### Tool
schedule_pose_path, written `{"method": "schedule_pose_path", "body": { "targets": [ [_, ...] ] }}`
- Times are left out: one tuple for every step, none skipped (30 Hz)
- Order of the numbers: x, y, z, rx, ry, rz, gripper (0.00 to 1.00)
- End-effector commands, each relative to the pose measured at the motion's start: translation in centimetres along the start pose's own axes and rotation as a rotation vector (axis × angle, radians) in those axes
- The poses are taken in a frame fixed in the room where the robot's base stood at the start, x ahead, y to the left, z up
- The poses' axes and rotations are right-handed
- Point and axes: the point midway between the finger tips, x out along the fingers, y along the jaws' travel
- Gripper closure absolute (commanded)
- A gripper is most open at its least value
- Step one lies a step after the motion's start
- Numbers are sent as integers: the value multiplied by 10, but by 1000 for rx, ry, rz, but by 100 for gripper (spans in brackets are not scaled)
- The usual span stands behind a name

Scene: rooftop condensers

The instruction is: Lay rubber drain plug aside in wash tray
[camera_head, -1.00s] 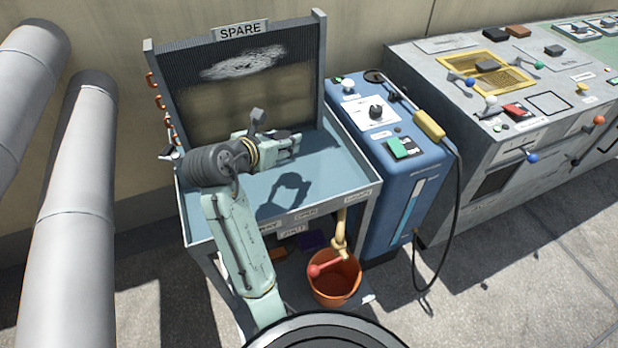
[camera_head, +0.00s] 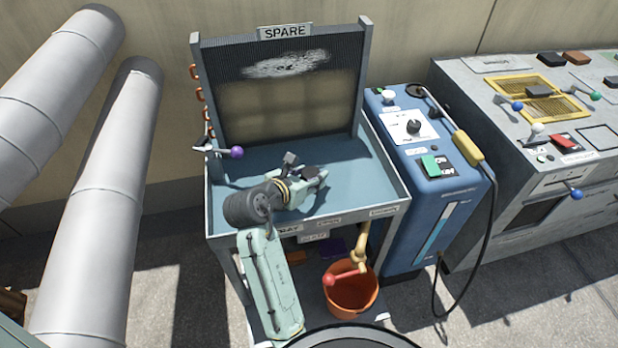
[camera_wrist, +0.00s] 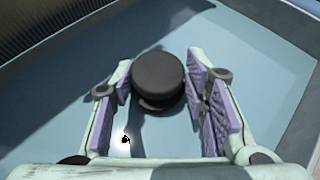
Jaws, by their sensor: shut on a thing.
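The rubber drain plug (camera_wrist: 158,75) is a round black disc with a second, lower rim, seen between the purple-padded fingers of my gripper (camera_wrist: 160,92) in the wrist view. My gripper is shut on it, over the blue floor of the wash tray (camera_wrist: 60,112). In the head view my gripper (camera_head: 318,177) is low inside the wash tray (camera_head: 372,182), near its middle; I cannot make out the plug there. Whether the plug touches the tray floor is unclear. A small dark spot with a bright white ring (camera_wrist: 126,138) shows near the left finger.
A finned panel marked SPARE (camera_head: 285,95) closes the tray's back. A purple-knobbed lever (camera_head: 236,153) sits at its left edge. A blue cabinet (camera_head: 450,205) stands right, an orange bucket (camera_head: 352,294) below. The tray's right side looks clear.

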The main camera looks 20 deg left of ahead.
Motion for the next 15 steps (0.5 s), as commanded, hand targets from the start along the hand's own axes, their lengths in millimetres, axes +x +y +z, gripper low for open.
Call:
{"method": "schedule_pose_path", "body": {
  "targets": [
    [3,0,-6,-2,1,-1,86],
    [4,0,-7,0,1,-1,86],
    [4,0,-8,1,0,-1,86],
    [4,0,-7,2,-1,-1,86],
    [4,0,-7,2,-1,-1,86],
    [4,0,-7,2,-1,-1,86],
    [4,0,-7,2,-1,-1,86],
    [4,0,-7,2,-1,-1,86],
    [4,0,-7,2,0,-1,86],
    [4,0,-7,1,0,-1,86],
    [5,0,-8,1,0,-1,86],
    [5,0,-9,0,0,-1,86],
    [5,0,-9,1,-1,0,56],
    [5,0,-9,1,-1,0,54],
    [5,0,-9,1,-1,0,52]
  ]
}}
